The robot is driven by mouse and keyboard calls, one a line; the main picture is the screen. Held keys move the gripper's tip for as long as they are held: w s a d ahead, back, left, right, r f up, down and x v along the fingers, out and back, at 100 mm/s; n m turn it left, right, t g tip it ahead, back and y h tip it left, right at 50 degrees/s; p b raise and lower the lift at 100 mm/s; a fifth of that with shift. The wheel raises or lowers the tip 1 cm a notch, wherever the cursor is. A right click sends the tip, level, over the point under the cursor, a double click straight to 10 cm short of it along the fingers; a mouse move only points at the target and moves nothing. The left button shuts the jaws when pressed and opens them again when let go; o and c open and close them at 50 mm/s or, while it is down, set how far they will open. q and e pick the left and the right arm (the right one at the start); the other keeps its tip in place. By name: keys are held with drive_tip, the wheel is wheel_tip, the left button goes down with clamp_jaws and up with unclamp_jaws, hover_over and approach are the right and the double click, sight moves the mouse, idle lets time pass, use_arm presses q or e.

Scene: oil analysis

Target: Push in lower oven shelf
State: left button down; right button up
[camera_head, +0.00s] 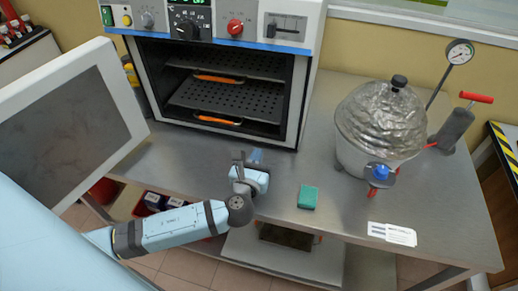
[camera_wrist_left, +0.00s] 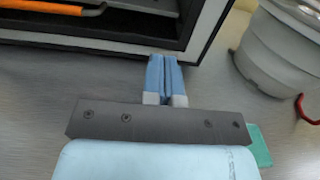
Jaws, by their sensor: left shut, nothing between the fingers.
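The oven (camera_head: 299,95) stands open at the back of the metal table. Inside are two dark perforated shelves, an upper shelf (camera_head: 250,65) and a lower shelf (camera_head: 235,98), each with an orange front handle. The lower handle (camera_head: 217,119) is near the front of the opening; how far in the shelf sits is hard to tell. An orange handle (camera_wrist_left: 60,7) also shows in the left wrist view. My left gripper (camera_head: 256,156) is shut and empty, in front of the oven's lower right front edge, apart from the handle. My right gripper is out of view.
The oven door (camera_head: 105,60), with a dark window, is swung open at the left. A green sponge (camera_head: 308,197) lies right of my left gripper. A foil-topped pot (camera_head: 352,155) with a gauge stands at the right. A white card (camera_head: 392,234) lies at the front.

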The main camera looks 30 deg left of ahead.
sight(270, 121)
use_arm(q)
drive_tip(key=x, duration=1)
drive_tip(key=shift+w, duration=0.1)
drive_tip(key=shift+w+a, duration=0.1)
drive_tip(key=shift+w, duration=0.6)
drive_tip(key=shift+p+x, duration=0.35)
drive_tip(key=shift+x, duration=0.65)
drive_tip(key=shift+w+a, duration=0.15)
drive_tip(key=shift+w, duration=0.15)
drive_tip(key=shift+s, duration=0.1)
